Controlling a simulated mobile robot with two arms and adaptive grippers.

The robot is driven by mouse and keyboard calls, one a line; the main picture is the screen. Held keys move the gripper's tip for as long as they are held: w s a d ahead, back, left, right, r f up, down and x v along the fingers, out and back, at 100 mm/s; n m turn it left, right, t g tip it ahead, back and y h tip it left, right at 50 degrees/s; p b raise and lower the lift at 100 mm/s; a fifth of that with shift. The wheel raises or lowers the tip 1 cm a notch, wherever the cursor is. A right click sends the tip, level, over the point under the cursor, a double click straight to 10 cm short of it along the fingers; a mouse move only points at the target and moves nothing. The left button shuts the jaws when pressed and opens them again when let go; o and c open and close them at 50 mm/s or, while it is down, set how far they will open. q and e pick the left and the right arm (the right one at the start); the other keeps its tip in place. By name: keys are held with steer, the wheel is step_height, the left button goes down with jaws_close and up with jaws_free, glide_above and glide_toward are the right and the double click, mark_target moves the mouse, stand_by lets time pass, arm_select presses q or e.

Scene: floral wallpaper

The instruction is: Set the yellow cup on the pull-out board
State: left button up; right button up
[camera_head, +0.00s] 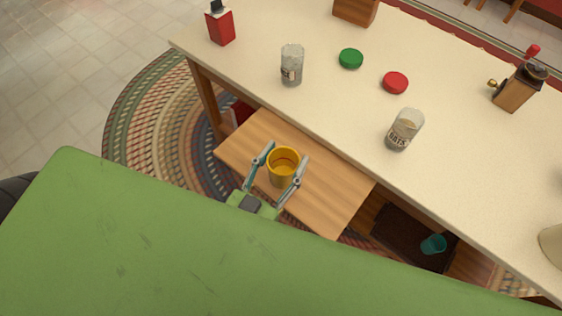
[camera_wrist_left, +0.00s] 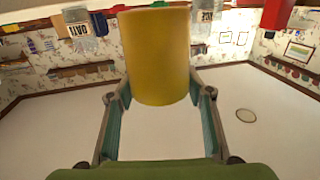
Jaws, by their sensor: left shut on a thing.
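The yellow cup (camera_head: 283,168) is held upright between the two fingers of my left gripper (camera_head: 284,156). In the head view it appears over the wooden pull-out board (camera_head: 325,190), which sticks out from under the table's near edge. I cannot tell whether the cup's base touches the board or hangs above it. In the left wrist view the cup (camera_wrist_left: 157,58) fills the upper middle, with a finger of my left gripper (camera_wrist_left: 160,92) on each side. My right gripper is not in view.
On the cream table (camera_head: 340,105) stand two glass jars (camera_head: 292,65) (camera_head: 405,130), a green lid (camera_head: 351,58), a red lid (camera_head: 395,83), a red container (camera_head: 220,25) and a grinder (camera_head: 520,85). A teal cup (camera_head: 433,244) sits in a dark compartment right of the board. The board looks otherwise bare.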

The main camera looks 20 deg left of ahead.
mark_target(283, 161)
arm_select(q)
steer(key=shift+w+a+f, duration=0.35)
steer(key=shift+w+f, duration=0.15)
steer(key=shift+f, duration=0.2)
steer(key=f, duration=0.3)
steer(key=shift+w+a+f+b, duration=0.1)
steer(key=shift+w+a+b, duration=0.1)
steer(key=shift+w+b, duration=0.2)
steer(key=shift+f, duration=0.45)
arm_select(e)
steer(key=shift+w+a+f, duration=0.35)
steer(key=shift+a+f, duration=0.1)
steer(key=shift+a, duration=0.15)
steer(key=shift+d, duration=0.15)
arm_select(q)
steer(key=o, duration=1.2)
steer(key=shift+f, duration=0.1)
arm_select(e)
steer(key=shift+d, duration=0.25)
